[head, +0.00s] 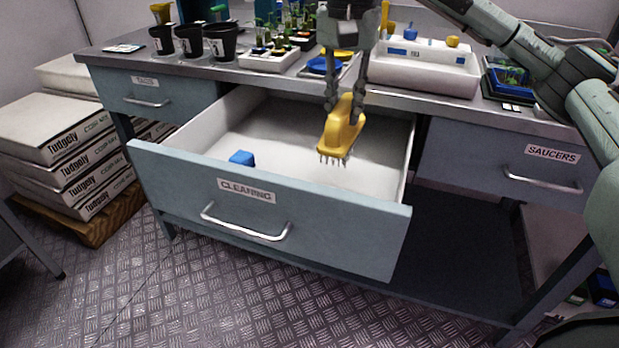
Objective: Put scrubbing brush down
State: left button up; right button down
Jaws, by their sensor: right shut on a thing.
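My right gripper (345,98) comes down from the top right and is shut on the yellow scrubbing brush (342,130). The brush hangs with its dark bristles pointing down, over the open drawer labelled CLEANING (270,207). It appears to be above the drawer's white floor, though the exact gap is hard to tell. A small blue block (242,158) lies in the drawer to the left. My left gripper is not in view.
The bench top above holds black pots (220,42), a seedling tray (268,62) and a white basin (425,70). The SAUCERS drawer (540,170) is closed at the right. Most of the open drawer's floor is clear.

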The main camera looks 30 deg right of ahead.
jog(key=shift+w+a+f, duration=0.3)
jog(key=shift+a+f, duration=0.05)
jog(key=shift+f, duration=0.15)
notch_tip(320, 180, down, 4)
jog(key=shift+s+d+f+b, duration=0.1)
jog(key=shift+f+b, duration=0.15)
jog(key=shift+b, duration=0.75)
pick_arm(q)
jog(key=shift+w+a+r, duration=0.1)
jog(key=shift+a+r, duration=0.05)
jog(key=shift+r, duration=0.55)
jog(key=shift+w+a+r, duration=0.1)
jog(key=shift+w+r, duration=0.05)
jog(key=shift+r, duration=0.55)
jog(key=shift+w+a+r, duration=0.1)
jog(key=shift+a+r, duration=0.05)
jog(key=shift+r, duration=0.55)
pick_arm(e)
jog(key=shift+f, duration=2.2)
jog(key=shift+f, duration=0.15)
jog(key=c, duration=1.4)
grip_release()
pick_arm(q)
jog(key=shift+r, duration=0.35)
pick_arm(e)
jog(key=shift+o, duration=0.2)
